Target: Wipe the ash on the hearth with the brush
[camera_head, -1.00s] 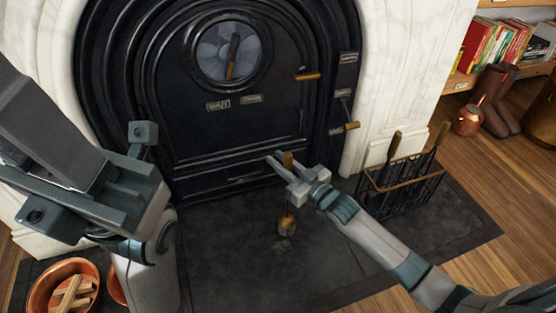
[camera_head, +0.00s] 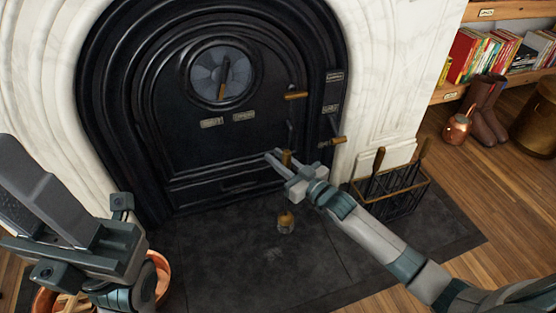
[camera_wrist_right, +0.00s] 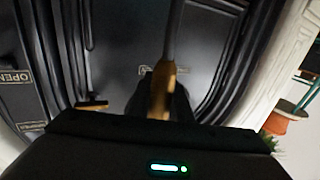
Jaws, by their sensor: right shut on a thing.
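My right gripper (camera_head: 277,161) is in front of the black stove door, above the dark hearth (camera_head: 215,245). It is shut on the brush, whose wooden handle top (camera_head: 287,157) sticks up by the fingers. The wrist view shows a blurred wooden handle (camera_wrist_right: 162,92) at the jaws. The ash is hard to make out; the hearth shows only faint grey smudges.
The black stove (camera_head: 215,135) with wooden-handled knobs stands behind the hearth. A black wire rack (camera_head: 395,195) with tools stands on the hearth's right. A copper bucket (camera_head: 160,272) is at lower left, partly behind my left arm. Boots (camera_head: 487,110) and a copper pot (camera_head: 457,129) stand farther right.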

